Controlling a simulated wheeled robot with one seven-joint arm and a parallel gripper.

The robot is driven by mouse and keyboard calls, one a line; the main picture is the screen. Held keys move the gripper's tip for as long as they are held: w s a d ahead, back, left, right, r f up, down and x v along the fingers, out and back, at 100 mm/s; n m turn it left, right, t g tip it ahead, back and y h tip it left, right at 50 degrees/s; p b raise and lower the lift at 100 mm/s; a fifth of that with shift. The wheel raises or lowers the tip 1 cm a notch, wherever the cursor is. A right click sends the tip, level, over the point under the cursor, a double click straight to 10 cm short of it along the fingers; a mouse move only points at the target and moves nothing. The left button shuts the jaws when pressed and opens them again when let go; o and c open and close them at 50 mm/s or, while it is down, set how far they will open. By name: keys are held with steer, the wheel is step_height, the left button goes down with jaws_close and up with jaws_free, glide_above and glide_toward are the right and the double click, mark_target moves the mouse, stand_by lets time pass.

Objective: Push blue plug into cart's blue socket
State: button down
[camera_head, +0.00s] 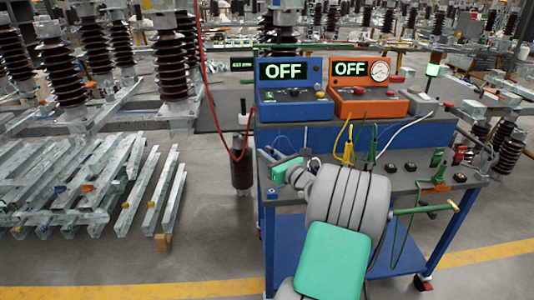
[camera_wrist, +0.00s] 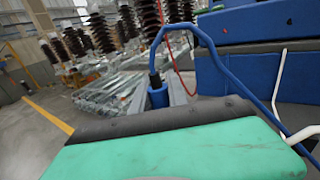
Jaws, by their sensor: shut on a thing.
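The blue plug (camera_wrist: 157,97) shows in the wrist view just beyond the dark edge of my gripper. It looks roughly upright, with its blue cable arching up from a dark collar and off to the right. My gripper (camera_head: 272,160) is at the left edge of the cart (camera_head: 350,132) in the head view, shut on the plug.
A blue box (camera_head: 292,88) and an orange box (camera_head: 365,90), both reading OFF, stand on the cart. Yellow, green and white cables run over its top. A red cable (camera_head: 207,85) hangs at the left. Metal beams (camera_head: 70,175) lie on the floor, left.

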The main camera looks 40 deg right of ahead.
step_height(320, 180, down, 6)
steer(key=shift+r+b, duration=0.1)
steer(key=shift+b, duration=1.15)
steer(key=shift+r+p, duration=0.1)
steer(key=shift+p, duration=1.1)
stand_by(0.3)
steer(key=shift+f+b, duration=0.55)
steer(key=shift+f, duration=0.95)
steer(key=c, duration=1.2)
jaws_free()
steer(key=shift+s, duration=0.15)
